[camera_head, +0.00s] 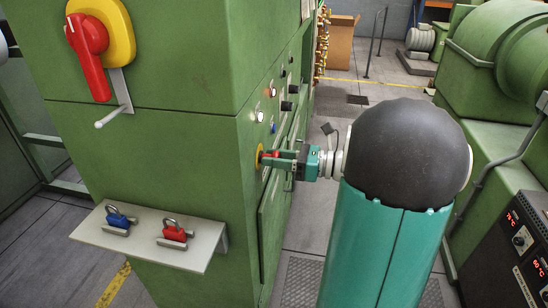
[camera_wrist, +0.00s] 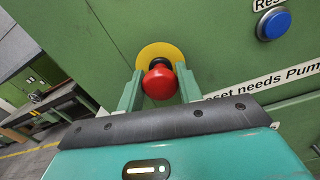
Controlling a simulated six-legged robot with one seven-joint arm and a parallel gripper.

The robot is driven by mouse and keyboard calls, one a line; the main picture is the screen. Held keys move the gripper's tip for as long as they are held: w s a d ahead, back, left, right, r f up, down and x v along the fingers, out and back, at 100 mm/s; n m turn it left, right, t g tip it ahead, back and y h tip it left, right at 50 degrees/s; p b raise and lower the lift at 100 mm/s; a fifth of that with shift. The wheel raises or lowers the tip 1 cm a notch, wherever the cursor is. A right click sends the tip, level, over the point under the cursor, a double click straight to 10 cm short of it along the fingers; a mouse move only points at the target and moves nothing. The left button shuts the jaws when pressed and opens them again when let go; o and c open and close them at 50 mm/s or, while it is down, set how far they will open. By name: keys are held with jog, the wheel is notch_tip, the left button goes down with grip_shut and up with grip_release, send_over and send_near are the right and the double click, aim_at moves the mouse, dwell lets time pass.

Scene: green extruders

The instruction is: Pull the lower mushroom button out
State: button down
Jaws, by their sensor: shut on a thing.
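The lower mushroom button (camera_wrist: 159,83) is red and round, on a black stem in front of a yellow disc (camera_wrist: 158,53) on the green cabinet panel. My gripper (camera_wrist: 160,88) has one finger on each side of the red head and is shut on it. In the head view my gripper (camera_head: 275,160) reaches left to the cabinet's side panel, with the yellow disc (camera_head: 259,157) just beyond it. The fingers partly hide the red head there. How far the button stands out is hard to tell.
A blue button (camera_wrist: 273,23) sits up and right of the mushroom button. A shelf (camera_head: 150,235) with a blue padlock (camera_head: 118,219) and a red padlock (camera_head: 174,233) juts from the cabinet front. A red rotary switch (camera_head: 90,45) is above. Another green machine (camera_head: 500,150) stands at right.

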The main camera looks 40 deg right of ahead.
jog(key=c, duration=0.9)
grip_release()
jog(key=shift+s+d, duration=0.15)
jog(key=shift+s, duration=0.05)
jog(key=shift+w, duration=0.15)
jog(key=v, duration=1.3)
jog(key=shift+s+d, duration=0.15)
jog(key=shift+s, duration=0.2)
jog(key=shift+d, duration=0.1)
